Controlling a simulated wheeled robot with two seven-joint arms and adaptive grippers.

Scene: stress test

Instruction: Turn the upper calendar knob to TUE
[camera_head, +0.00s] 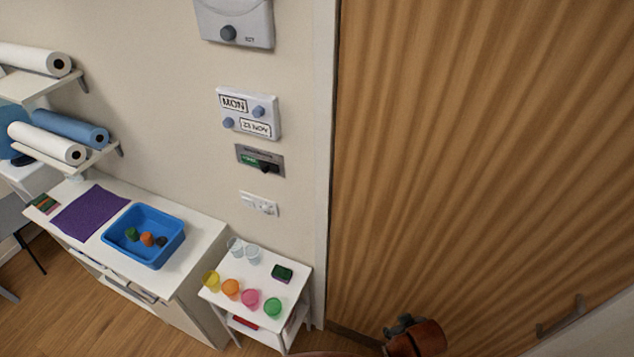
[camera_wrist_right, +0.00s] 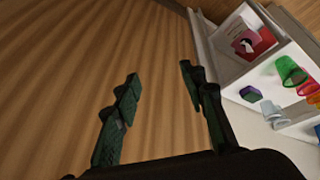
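The wall calendar (camera_head: 271,128) is a white panel on the beige wall in the head view. Its upper window (camera_head: 233,103) appears to read MON, with the upper blue-grey knob (camera_head: 258,112) to its right. A lower knob (camera_head: 228,123) sits left of a lower window (camera_head: 256,128) with small date-like text, hard to read. My right gripper (camera_wrist_right: 157,76) is open and empty in the right wrist view, facing the wooden surface, away from the calendar. Part of my right arm (camera_head: 418,337) shows at the bottom of the head view. My left gripper is not in view.
A box with a dark knob (camera_head: 228,33) hangs above the calendar; a dark-green switch panel (camera_head: 260,160) and a socket (camera_head: 259,203) are below. A small white table (camera_head: 263,277) holds colored cups. A wooden door (camera_head: 470,150) fills the right.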

